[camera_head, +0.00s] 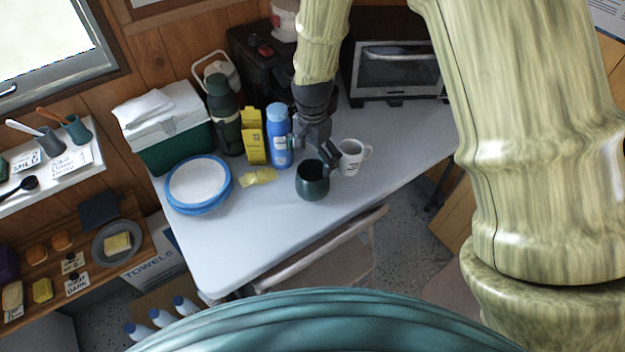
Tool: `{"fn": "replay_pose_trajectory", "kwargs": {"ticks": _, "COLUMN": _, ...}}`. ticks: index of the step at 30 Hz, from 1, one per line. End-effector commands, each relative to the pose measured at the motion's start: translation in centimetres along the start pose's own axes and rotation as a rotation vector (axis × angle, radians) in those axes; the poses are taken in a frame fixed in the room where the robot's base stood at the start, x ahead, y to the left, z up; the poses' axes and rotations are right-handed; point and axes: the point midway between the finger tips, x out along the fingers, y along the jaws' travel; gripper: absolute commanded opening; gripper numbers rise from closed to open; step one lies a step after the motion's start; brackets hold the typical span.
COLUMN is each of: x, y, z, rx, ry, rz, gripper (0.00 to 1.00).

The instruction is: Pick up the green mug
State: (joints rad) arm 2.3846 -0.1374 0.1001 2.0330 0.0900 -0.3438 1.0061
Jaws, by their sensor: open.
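The green mug (312,184) is dark green and stands upright on the white table (240,233), near its middle. My gripper (328,158) is open at the mug's upper right rim, its dark fingers reaching down beside or over the opening. From this view I cannot tell whether a finger is inside the mug or touches it. The mug's handle is not clearly visible.
A white mug (350,158) stands close on the right. A blue bottle (278,138), yellow carton (252,136) and dark flask (224,118) stand behind left. Blue-rimmed plates (227,194) lie left. A toaster oven (394,75) stands behind right. The table front is clear.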

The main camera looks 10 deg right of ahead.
Motion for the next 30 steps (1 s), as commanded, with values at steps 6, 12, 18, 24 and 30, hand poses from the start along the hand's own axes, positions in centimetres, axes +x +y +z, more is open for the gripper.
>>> {"fn": "replay_pose_trajectory", "kwargs": {"ticks": 6, "x": 2.5, "y": 0.0, "z": 0.0, "rx": 0.0, "ry": -0.001, "rz": 0.0, "gripper": 1.0}}
{"fn": "replay_pose_trajectory", "kwargs": {"ticks": 12, "x": 3.8, "y": -0.1, "z": 0.1, "rx": -0.003, "ry": 0.0, "rz": 0.0, "gripper": 1.0}}
{"fn": "replay_pose_trajectory", "kwargs": {"ticks": 18, "x": 4.5, "y": -0.1, "z": 0.1, "rx": -0.005, "ry": -0.001, "rz": 0.001, "gripper": 1.0}}
{"fn": "replay_pose_trajectory", "kwargs": {"ticks": 24, "x": 6.1, "y": 0.0, "z": -0.1, "rx": -0.003, "ry": -0.001, "rz": 0.001, "gripper": 1.0}}
{"fn": "replay_pose_trajectory", "kwargs": {"ticks": 30, "x": 8.1, "y": 0.1, "z": -0.1, "rx": -0.004, "ry": -0.001, "rz": 0.001, "gripper": 1.0}}
